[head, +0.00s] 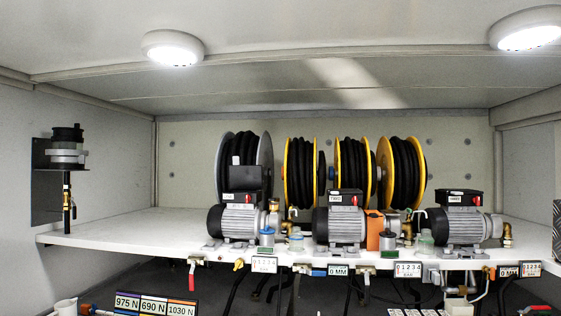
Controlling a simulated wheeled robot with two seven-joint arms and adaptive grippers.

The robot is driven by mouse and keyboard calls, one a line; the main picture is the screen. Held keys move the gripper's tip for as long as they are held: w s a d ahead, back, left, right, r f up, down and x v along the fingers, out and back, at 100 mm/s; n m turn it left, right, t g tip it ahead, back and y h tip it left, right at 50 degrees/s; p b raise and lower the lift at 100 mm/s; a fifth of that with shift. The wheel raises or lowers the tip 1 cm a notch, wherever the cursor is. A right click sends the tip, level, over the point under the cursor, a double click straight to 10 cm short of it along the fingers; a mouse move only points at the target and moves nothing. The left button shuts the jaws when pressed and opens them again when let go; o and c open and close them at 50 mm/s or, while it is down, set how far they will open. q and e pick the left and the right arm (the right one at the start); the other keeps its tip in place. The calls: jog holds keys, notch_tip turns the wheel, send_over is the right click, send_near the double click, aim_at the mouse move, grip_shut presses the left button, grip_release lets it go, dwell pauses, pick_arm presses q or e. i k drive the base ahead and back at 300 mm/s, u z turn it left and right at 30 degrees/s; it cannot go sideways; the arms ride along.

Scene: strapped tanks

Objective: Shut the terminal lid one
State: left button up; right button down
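Three pump motors stand in a row on the white shelf, each with a black terminal box on top. On the left motor (238,222) a black lid (244,178) stands raised, taller than the boxes on the other two. Its terminal box (242,197) has a small white label and a red mark below the lid. The terminal boxes on the middle motor (346,198) and the right motor (459,198) look low and closed. I cannot read which lid is number one. Neither of my grippers is in view.
Hose reels (299,172) with black hose stand behind the motors. Valves, hoses and number tags (264,265) hang along the shelf's front edge. The white shelf (130,228) is clear at left, apart from a wall-mounted black-topped device (67,150). Force-label plates (154,304) sit below.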

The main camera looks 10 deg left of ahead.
aim_at(241, 176)
jog(key=z, duration=0.35)
jog(key=i, duration=1.25)
jog(key=z, duration=0.05)
